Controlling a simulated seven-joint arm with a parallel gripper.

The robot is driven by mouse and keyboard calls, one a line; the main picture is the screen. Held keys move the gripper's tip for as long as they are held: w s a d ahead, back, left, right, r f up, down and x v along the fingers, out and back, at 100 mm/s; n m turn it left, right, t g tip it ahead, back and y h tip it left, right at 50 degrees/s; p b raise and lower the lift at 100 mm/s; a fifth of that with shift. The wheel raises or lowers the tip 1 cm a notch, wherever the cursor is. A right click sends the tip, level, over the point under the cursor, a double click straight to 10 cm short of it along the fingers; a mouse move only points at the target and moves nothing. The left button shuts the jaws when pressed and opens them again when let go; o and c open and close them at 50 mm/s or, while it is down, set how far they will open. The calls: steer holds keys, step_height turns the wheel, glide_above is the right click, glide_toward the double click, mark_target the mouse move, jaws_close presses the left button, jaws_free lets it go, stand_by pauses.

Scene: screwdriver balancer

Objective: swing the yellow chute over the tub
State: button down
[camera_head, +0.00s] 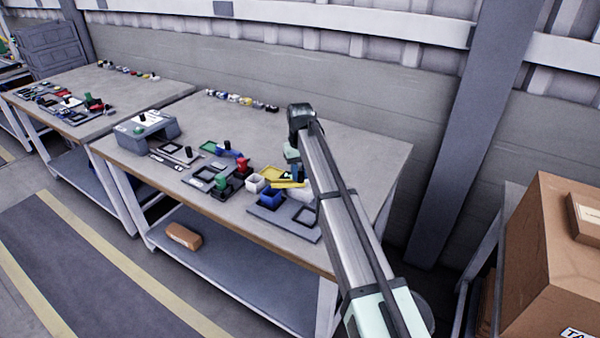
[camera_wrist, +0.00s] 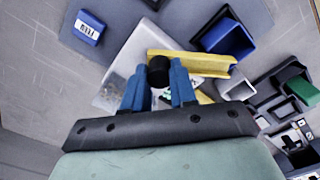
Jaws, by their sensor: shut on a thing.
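The yellow chute (camera_wrist: 205,63) runs to the right from a round black knob (camera_wrist: 158,69) in the wrist view. My gripper (camera_wrist: 158,80) has its blue fingers on either side of the knob and is shut on it. The chute's far end lies between a blue tub (camera_wrist: 228,40) and a white tub (camera_wrist: 237,87); I cannot tell exactly what is under its tip. In the head view the chute (camera_head: 288,184) shows beside my arm, with the blue tub (camera_head: 267,200) in front and the white tub (camera_head: 254,183) to the left. My arm hides part of the mechanism.
A pale box-like body (camera_wrist: 118,75) lies under the fingers. A blue labelled block (camera_wrist: 88,28) is at the upper left of the wrist view. Red and green pieces (camera_head: 241,166) stand left of the tubs. The table's (camera_head: 345,140) back right is clear.

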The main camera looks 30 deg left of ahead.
steer(key=c, duration=0.9)
jaws_free()
step_height(320, 180, up, 14)
stand_by(0.4)
